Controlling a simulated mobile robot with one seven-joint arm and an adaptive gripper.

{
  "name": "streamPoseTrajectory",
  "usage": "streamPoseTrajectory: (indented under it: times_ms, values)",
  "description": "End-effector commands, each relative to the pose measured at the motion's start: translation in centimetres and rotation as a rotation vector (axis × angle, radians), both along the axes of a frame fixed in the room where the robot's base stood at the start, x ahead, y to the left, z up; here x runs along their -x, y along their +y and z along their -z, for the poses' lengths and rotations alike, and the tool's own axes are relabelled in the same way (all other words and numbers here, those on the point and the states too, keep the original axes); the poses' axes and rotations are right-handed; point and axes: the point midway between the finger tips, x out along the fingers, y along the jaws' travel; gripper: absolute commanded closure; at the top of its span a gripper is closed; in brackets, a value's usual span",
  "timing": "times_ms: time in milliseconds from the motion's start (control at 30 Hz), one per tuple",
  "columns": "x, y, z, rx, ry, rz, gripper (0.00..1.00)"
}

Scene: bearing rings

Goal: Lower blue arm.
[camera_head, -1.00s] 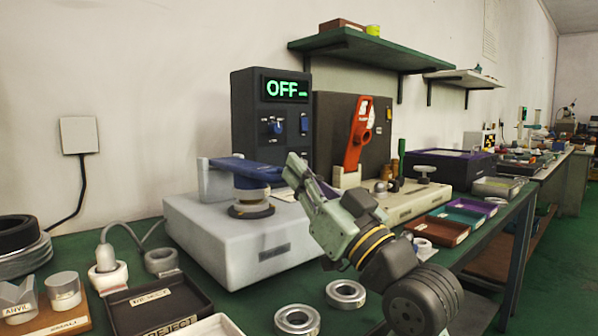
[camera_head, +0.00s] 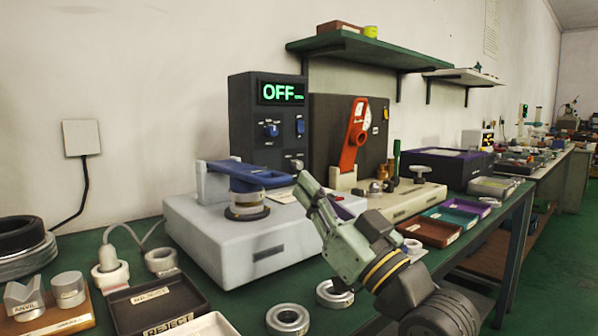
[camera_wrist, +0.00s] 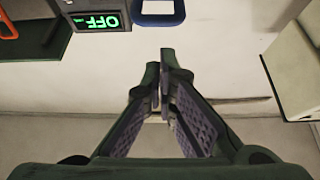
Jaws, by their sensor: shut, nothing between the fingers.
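The blue arm (camera_head: 258,174) extends nearly level from a grey post on the pale grey machine (camera_head: 225,238). It lies over a round metal part (camera_head: 246,202) on a dark seat, and I cannot tell whether it touches it. My gripper (camera_head: 303,182) is shut and empty, its fingertips just right of the arm's free end in the head view; a small gap or contact there cannot be told. In the wrist view the shut fingers (camera_wrist: 160,82) point up the picture. A blue looped piece (camera_wrist: 158,14) shows beyond them at the top edge.
A dark display box (camera_head: 268,125) reading OFF stands behind the machine. A red lever (camera_head: 352,140) stands to its right. Bearing rings (camera_head: 288,319) lie in front. A reject tray (camera_head: 155,303) is at front left, coloured trays (camera_head: 430,232) at right.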

Motion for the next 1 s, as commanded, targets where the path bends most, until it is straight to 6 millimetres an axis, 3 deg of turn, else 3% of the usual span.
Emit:
streamPoseTrajectory:
  times_ms: [100, 300, 1000]
  values:
    - [1.0, -1.1, 1.6, -0.002, -0.002, 0.004, 1.0]
    - [1.9, -1.9, 2.6, -0.001, -0.005, 0.004, 1.0]
    - [2.0, -1.9, 2.6, -0.001, -0.006, 0.003, 1.0]
